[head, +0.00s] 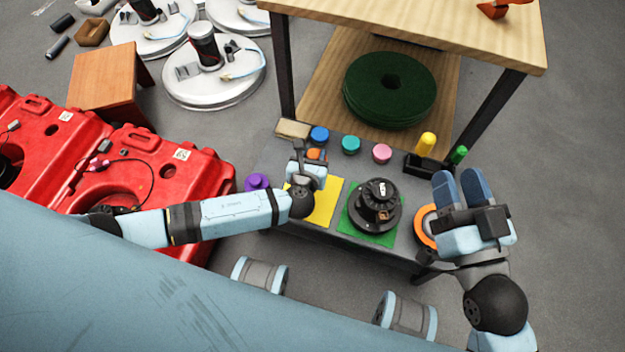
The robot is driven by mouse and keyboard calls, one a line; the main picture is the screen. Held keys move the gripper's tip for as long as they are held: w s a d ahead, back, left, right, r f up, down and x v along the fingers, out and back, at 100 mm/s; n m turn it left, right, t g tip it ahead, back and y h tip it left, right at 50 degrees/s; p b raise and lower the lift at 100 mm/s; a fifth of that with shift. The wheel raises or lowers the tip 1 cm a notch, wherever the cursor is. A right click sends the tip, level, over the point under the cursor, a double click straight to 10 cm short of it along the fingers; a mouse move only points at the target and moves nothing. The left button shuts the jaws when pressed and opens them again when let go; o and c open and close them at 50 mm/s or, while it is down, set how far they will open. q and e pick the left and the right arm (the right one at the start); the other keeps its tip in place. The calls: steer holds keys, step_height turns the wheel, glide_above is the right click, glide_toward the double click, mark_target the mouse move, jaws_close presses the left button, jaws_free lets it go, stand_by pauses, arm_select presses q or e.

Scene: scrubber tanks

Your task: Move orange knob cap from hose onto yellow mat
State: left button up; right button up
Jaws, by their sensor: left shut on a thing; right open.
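The orange knob cap (315,154) shows as a small patch of orange at my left gripper (311,160). The gripper is shut on it, over the back edge of the yellow mat (325,206). The fingers hide most of the cap, and I cannot tell whether it touches the mat. My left wrist covers the mat's left part. My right gripper (461,188) is open and empty at the bench's right end, above an orange ring (425,228) that it partly covers. I cannot make out a hose for certain.
A black round part (374,206) stands on a green mat (356,232), right of the yellow mat. Blue (320,134), teal (351,144) and pink (382,153) caps line the back; a purple cap (257,182) is left. A black holder (428,165) stands at back right.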

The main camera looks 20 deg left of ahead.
arm_select(q)
step_height(320, 180, down, 3)
steer(key=shift+f+b, duration=0.1)
steer(key=shift+b, duration=0.35)
steer(key=shift+f+b, duration=1.6)
steer(key=shift+f, duration=2.05)
steer(key=shift+r, duration=0.1)
arm_select(e)
steer(key=f, duration=0.1)
steer(key=f+g, duration=0.1)
steer(key=f, duration=0.1)
steer(key=a+f+g, duration=0.1)
steer(key=f, duration=0.1)
steer(key=shift+f+n, duration=0.15)
steer(key=shift+n, duration=0.15)
steer(key=shift+w, duration=0.1)
arm_select(q)
steer(key=o, duration=1.1)
arm_select(e)
steer(key=shift+d, duration=0.1)
